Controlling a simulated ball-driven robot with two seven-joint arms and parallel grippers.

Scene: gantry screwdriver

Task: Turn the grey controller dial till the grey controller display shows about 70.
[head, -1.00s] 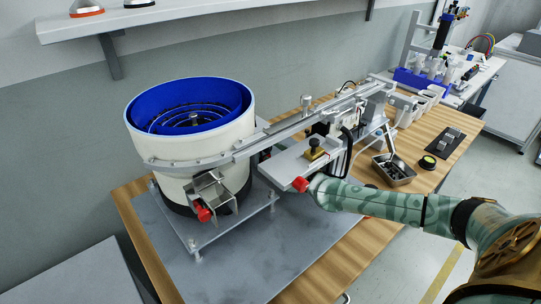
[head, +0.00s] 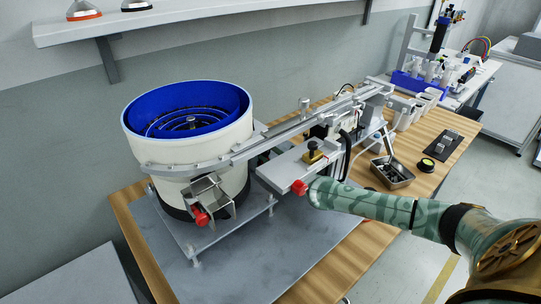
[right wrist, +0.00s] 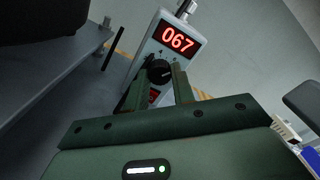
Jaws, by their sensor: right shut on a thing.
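The grey controller (right wrist: 176,48) shows in the right wrist view, tilted in the picture. Its red-lit display (right wrist: 179,41) reads 067. The black dial (right wrist: 159,71) sits below the display and has a pale pointer mark. My right gripper (right wrist: 159,84) is shut on the dial, one finger on each side of it. A red switch (right wrist: 154,95) shows partly between the fingers. In the head view my right arm reaches in from the right to the feeder, and its gripper and the controller are hidden there. My left gripper is in neither view.
A bowl feeder with a blue bowl (head: 187,110) stands on a grey plate on the wooden table. A metal rail (head: 300,128) runs right from it. A metal tray (head: 392,172) and a black-yellow round item (head: 426,164) lie beyond my right arm.

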